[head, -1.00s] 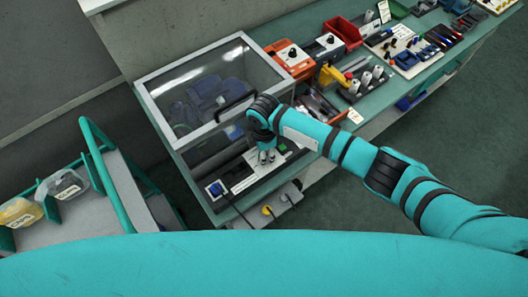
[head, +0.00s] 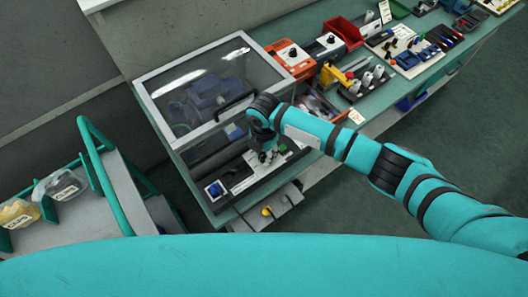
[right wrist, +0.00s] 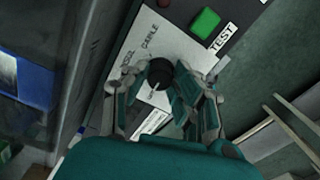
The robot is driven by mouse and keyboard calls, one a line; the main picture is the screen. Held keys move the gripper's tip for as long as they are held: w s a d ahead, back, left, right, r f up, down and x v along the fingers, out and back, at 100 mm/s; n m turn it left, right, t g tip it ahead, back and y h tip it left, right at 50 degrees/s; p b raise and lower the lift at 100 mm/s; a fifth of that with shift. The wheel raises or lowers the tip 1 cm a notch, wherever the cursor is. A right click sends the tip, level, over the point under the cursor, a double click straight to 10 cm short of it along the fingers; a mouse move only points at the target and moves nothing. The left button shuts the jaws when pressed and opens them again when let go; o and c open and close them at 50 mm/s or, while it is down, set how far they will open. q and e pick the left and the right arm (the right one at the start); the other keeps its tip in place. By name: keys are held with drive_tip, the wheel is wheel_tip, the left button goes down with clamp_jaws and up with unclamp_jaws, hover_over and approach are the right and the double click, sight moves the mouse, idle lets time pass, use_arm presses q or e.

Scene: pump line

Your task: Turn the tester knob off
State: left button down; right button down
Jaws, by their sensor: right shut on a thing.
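The tester's control panel (head: 240,184) runs along the front of a clear-lidded box (head: 215,85). In the right wrist view, the black round knob (right wrist: 160,73) sits on a light plate (right wrist: 143,58) with printed words, one reading "CABLE". A pale line on the knob points down toward small lettering that I cannot read. My right gripper (head: 268,156) is down at the panel. In the wrist view, its fingers (right wrist: 163,82) stand on both sides of the knob, shut on it. In the head view the gripper hides the knob. My left gripper is not in view.
A green button (right wrist: 205,22) by the "TEST" label and a dark red one (right wrist: 164,2) lie near the knob. A blue connector (head: 215,189) with a cable is at the panel's left end. The box's handle (head: 237,105) is close to my right wrist.

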sight(264, 154)
drive_tip(key=shift+r, duration=0.1)
drive_tip(key=c, duration=1.1)
unclamp_jaws()
drive_tip(key=shift+o, duration=0.2)
wheel_tip(264, 154, up, 12)
